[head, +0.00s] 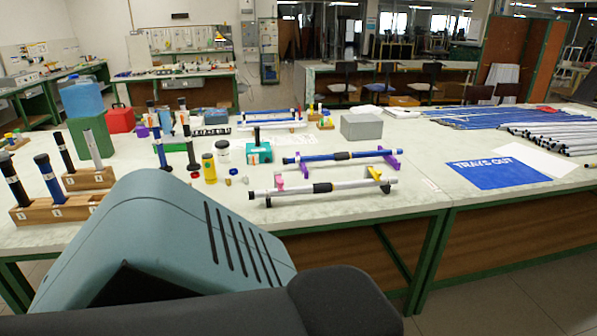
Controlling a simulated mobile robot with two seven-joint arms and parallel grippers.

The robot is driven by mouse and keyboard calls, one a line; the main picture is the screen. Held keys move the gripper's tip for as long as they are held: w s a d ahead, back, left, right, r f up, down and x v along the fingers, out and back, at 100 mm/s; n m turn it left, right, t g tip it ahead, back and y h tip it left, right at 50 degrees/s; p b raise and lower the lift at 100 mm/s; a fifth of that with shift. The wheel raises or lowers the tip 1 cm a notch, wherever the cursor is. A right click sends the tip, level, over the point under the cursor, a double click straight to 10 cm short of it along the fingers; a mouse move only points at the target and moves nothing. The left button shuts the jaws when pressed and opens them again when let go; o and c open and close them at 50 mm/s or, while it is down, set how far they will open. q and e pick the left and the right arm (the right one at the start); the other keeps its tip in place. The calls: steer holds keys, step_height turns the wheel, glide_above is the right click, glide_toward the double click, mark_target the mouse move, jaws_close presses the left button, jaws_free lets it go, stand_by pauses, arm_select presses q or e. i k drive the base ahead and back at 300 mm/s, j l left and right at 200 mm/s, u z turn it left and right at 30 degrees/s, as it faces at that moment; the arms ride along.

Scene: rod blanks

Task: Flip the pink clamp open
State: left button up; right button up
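A silver rod (345,185) with a dark middle band lies across a stand near the front edge of the table. The small pink clamp (279,183) is at the left end of this rod. It is too small to tell whether it is open or shut. A yellow clamp (374,173) is near the right end of the same rod. Neither of my grippers shows in the head view. A large part of my own body fills the lower left and hides the table's front there.
A blue rod (340,156) rests on purple supports (391,160) just behind. A wooden block (35,212) holds upright rods at left. Yellow (209,168) and white (223,152) containers stand left of the clamp. A blue sheet (493,174) lies at right.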

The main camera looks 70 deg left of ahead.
mark_target(280, 182)
steer(key=u, duration=2)
